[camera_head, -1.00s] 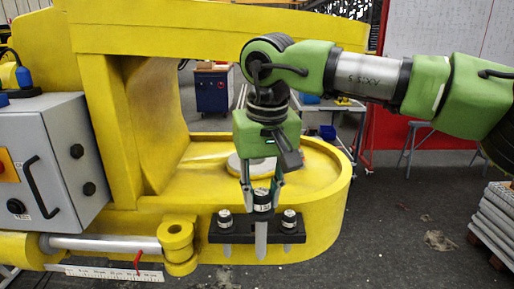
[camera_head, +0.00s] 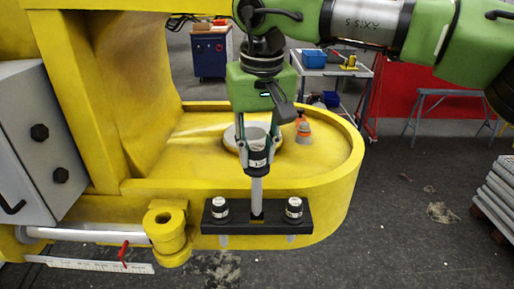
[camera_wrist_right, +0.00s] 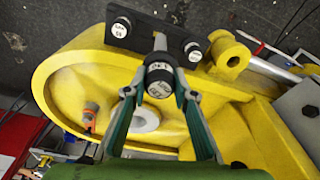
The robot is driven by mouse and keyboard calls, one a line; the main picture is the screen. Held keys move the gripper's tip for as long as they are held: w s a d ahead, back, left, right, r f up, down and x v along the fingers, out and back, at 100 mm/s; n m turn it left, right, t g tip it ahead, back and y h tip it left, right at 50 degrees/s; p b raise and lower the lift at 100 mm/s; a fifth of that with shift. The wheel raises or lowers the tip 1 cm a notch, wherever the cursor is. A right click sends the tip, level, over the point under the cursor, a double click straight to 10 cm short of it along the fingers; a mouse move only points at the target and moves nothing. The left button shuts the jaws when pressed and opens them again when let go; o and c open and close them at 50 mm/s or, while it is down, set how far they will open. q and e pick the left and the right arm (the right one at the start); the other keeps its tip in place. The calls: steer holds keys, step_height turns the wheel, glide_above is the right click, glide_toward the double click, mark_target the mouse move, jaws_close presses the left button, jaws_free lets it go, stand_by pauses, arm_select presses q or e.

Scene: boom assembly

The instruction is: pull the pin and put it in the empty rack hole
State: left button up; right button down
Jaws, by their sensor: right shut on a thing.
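My right gripper (camera_head: 257,160) is shut on the black head of a pin (camera_head: 257,187), whose grey shaft points straight down. The pin is above the middle of the black rack (camera_head: 237,217); its lower end is by the middle opening, and I cannot tell whether the tip is still inside. Two other black-capped pins, the left one (camera_head: 220,208) and the right one (camera_head: 293,208), stand in the rack's end holes. In the right wrist view the held pin's head (camera_wrist_right: 159,82) sits between the fingertips, with the rack (camera_wrist_right: 150,30) beyond. My left gripper is not in view.
The rack is fixed at the front of the yellow boom (camera_head: 335,190). A yellow lug (camera_head: 165,225) with an open hole stands left of it, on a cylinder rod (camera_head: 85,233). An orange bottle (camera_head: 303,130) stands behind the gripper.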

mark_target(257, 202)
steer(key=shift+f, duration=0.45)
steer(key=shift+w+f, duration=0.2)
steer(key=shift+f, duration=0.15)
steer(key=shift+w+f+b, duration=0.35)
steer(key=shift+f+b, duration=0.4)
steer(key=shift+f, duration=0.15)
steer(key=shift+s+f, duration=0.15)
steer(key=shift+f, duration=0.1)
steer(key=shift+s+f+b, duration=0.1)
steer(key=shift+f+b, duration=0.9)
steer(key=shift+f, duration=0.35)
arm_select(q)
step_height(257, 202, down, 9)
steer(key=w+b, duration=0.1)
steer(key=b, duration=0.3)
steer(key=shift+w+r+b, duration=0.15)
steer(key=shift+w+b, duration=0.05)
steer(key=shift+b, duration=0.1)
arm_select(e)
steer(key=shift+f, duration=3.85)
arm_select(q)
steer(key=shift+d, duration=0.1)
